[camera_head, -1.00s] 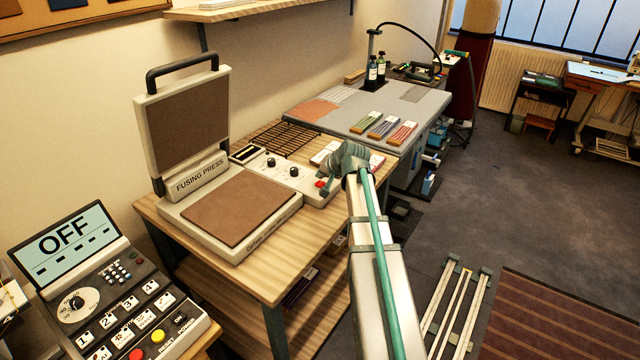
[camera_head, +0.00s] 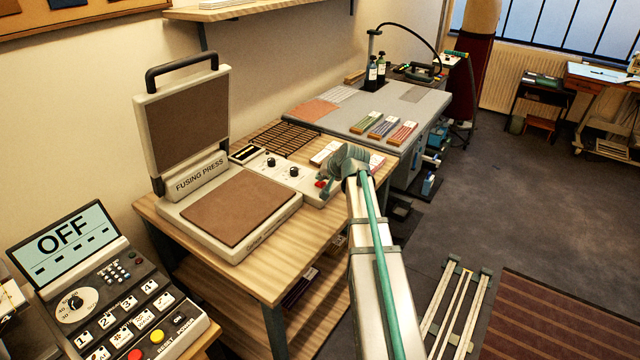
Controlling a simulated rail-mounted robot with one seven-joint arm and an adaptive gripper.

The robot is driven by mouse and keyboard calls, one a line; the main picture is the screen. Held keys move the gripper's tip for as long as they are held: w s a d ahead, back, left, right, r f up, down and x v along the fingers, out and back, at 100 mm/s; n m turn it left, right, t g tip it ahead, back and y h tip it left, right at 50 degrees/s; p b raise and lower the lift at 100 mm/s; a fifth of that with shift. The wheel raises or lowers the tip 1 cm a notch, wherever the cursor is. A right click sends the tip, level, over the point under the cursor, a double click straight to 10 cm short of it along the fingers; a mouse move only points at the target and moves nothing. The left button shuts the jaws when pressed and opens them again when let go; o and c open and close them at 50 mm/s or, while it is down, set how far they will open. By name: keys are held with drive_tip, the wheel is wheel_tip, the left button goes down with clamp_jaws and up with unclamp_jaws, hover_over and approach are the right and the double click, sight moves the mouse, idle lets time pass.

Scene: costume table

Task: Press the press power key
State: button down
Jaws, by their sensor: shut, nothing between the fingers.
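The fusing press (camera_head: 172,206) stands open on a wooden table, its upper plate raised. Its control panel (camera_head: 282,176), on the right side, has two dark knobs and a small red part (camera_head: 320,184) at the right end. My gripper (camera_head: 324,194) is shut and empty at that right end, close beside the red part. I cannot tell whether it touches it. My wrist hides part of the panel's end. At lower left, a keypad console (camera_head: 118,290) has a screen reading OFF. A dark key (camera_head: 180,319) sits near its POWER lettering.
The wooden table (camera_head: 262,287) holds the press and a brown grid rack (camera_head: 285,138) behind it. A grey worktable (camera_head: 345,112) with coloured blocks and bottles stands beyond. Open floor lies to the right.

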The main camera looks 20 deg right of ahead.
sight(322, 184)
drive_tip(key=shift+f, duration=0.45)
idle(0.4)
drive_tip(key=shift+r, duration=0.1)
drive_tip(key=shift+r+p, duration=0.3)
drive_tip(key=shift+r, duration=0.55)
wheel_tip(322, 184, up, 6)
drive_tip(key=p, duration=0.3)
idle(0.5)
